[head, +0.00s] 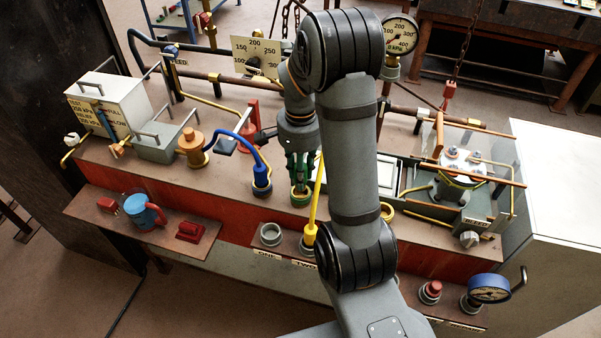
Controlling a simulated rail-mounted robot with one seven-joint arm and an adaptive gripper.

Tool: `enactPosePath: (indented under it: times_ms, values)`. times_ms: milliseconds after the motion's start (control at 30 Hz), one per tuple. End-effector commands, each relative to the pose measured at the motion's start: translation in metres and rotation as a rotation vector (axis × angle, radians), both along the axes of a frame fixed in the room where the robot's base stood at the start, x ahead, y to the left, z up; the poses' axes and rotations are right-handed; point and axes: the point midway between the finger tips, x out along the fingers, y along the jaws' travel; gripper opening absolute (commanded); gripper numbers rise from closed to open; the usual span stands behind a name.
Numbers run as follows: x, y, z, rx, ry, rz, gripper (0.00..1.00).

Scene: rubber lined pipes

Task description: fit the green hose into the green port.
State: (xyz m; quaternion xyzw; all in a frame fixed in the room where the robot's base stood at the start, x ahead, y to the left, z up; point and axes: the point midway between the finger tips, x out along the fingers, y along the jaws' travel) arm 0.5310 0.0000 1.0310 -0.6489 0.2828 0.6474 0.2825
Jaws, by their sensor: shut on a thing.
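My gripper (299,160) points down near the middle of the bench, just left of my own arm link. It is shut on the green hose (300,176), whose green end shows between and below the fingers. The green port (300,198) is a green-ringed fitting on the bench top directly below the gripper. The hose end is at or just above the port; I cannot tell whether it is inside. The fingers and my arm hide much of the hose.
A blue hose (262,176) stands in a blue-ringed port to the left. A yellow hose (310,233) reaches a front port, close beside my gripper and arm. A brass valve (192,146) and a red stand (248,128) are further left.

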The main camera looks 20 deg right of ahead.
Motion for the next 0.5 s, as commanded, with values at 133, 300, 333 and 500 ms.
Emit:
enactPosePath:
  times_ms: [133, 300, 333, 500]
  values:
    - [0.0001, 0.0001, -0.0002, 0.0, 0.0, 0.0, 0.0]
    - [0.0001, 0.0001, -0.0034, 0.0, 0.0, 0.0, 0.0]
    - [0.0001, 0.0001, -0.0042, 0.0, 0.0, 0.0, 0.0]
    - [0.0001, 0.0001, -0.0086, 0.0, 0.0, 0.0, 0.0]
